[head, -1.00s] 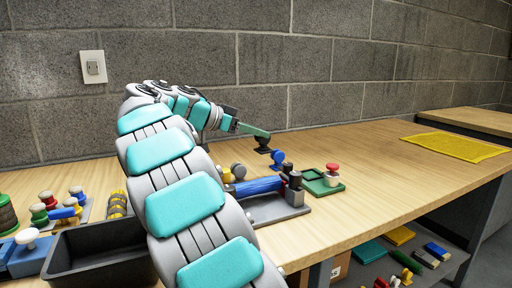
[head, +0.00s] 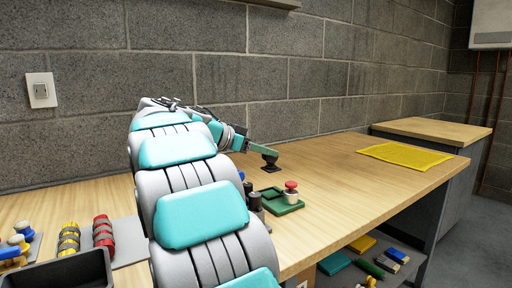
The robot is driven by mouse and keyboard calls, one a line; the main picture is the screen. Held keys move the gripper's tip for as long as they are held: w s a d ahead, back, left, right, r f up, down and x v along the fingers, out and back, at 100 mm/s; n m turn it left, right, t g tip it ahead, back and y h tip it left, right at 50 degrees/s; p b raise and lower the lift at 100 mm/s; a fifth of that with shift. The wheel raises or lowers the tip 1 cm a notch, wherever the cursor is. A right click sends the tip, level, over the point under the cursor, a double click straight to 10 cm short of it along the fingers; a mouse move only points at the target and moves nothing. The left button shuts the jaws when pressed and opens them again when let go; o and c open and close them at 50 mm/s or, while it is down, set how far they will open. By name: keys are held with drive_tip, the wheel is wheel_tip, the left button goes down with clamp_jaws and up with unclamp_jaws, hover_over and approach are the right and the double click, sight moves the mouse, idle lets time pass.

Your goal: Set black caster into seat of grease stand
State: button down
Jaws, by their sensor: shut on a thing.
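My gripper (head: 264,149) is at the end of my arm, over the middle of the bench. It is shut on the black caster (head: 270,164), which hangs from the fingertips with its flat plate downward. I cannot tell whether the plate touches the bench top. I cannot pick out the grease stand for certain. A green tray (head: 283,207) lies just in front of the caster, with a red-topped caster (head: 291,185) in it.
Dark upright cylinders (head: 255,201) stand left of the green tray, partly behind my arm. A yellow mat (head: 405,154) lies at the bench's right end. A black bin (head: 60,274) and rollers (head: 103,232) are at left. The bench between tray and mat is clear.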

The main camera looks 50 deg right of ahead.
sight(266, 169)
drive_tip(key=shift+f, duration=0.95)
wheel_tip(266, 169, down, 2)
drive_tip(key=shift+f+b, duration=0.1)
drive_tip(key=shift+b, duration=0.6)
drive_tip(key=shift+f+b, duration=0.6)
drive_tip(key=shift+b, duration=0.2)
drive_tip(key=shift+b, duration=0.6)
drive_tip(key=shift+f+b, duration=1.1)
drive_tip(key=shift+b, duration=0.2)
drive_tip(key=shift+c, duration=2.1)
unclamp_jaws()
drive_tip(key=shift+r, duration=0.15)
